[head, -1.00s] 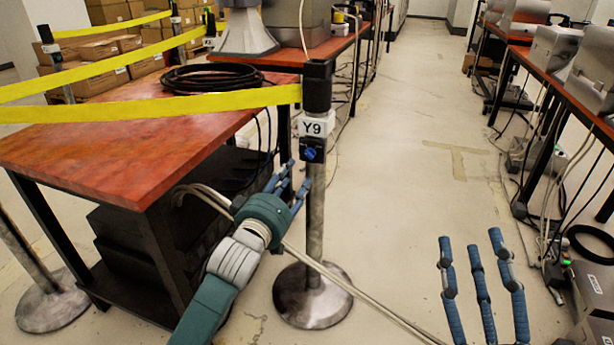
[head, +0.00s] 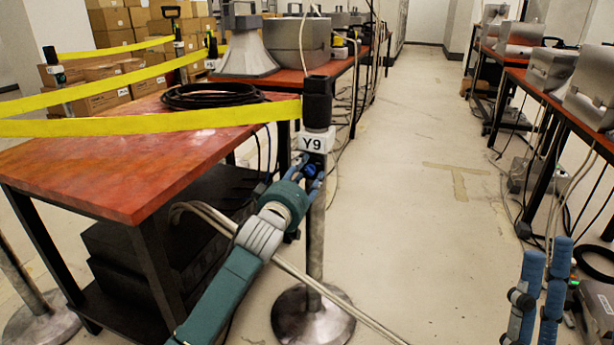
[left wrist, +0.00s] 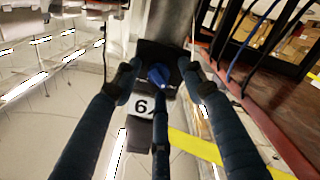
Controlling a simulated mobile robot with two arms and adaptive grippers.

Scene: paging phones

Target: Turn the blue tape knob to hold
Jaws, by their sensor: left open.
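In the left wrist view the blue knob (left wrist: 159,75) lies between the spread fingertips of my left gripper (left wrist: 160,82). One finger is on each side, with gaps to the knob. The third finger reaches up from below, close to the knob; I cannot tell whether it touches. My right gripper (head: 541,278) is at the lower right, fingers extended and apart, empty.
The yellow tape (head: 150,122) runs left from the post head (head: 317,103). A red-topped table (head: 110,165) with a coiled black cable (head: 213,96) stands left of the post. The round post base (head: 312,315) is on the floor. The aisle to the right is mostly clear.

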